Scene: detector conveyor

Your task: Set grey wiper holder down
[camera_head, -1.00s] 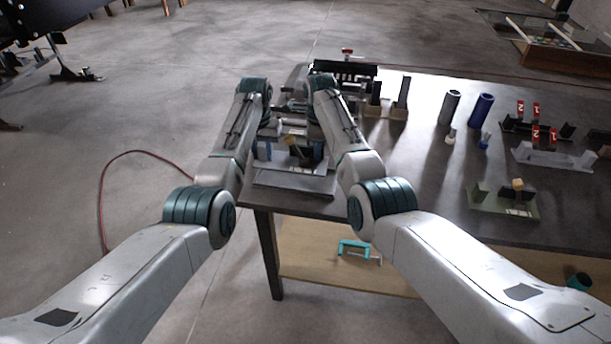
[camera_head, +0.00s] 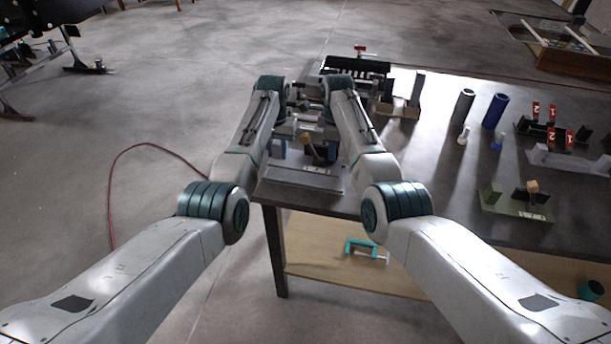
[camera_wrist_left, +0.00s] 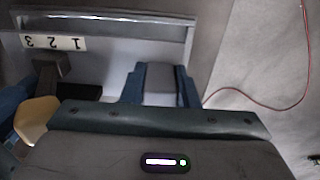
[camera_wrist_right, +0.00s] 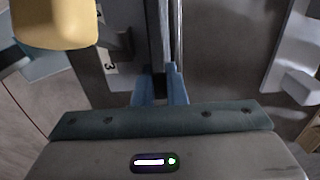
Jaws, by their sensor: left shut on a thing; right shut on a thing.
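The grey wiper holder (camera_head: 305,181) is at the near left corner of the table, partly behind my arms in the head view. Its white 1 2 3 label (camera_wrist_left: 55,42) shows upside down in the left wrist view. My left gripper (camera_wrist_left: 160,80) is shut on a grey upright part of the holder. My right gripper (camera_wrist_right: 160,85) is shut on a thin upright part, seen edge-on in the right wrist view. A tan block (camera_wrist_right: 55,22) stands beside it on a dark arm. I cannot tell whether the holder's underside touches the table.
The dark table (camera_head: 430,165) has bare room right of the holder. A green holder (camera_head: 515,203), a pale holder (camera_head: 565,160), a blue tube (camera_head: 495,110) and a grey tube (camera_head: 463,106) stand further right. A black rack (camera_head: 355,68) stands behind. A teal clamp (camera_head: 362,248) lies on the lower shelf.

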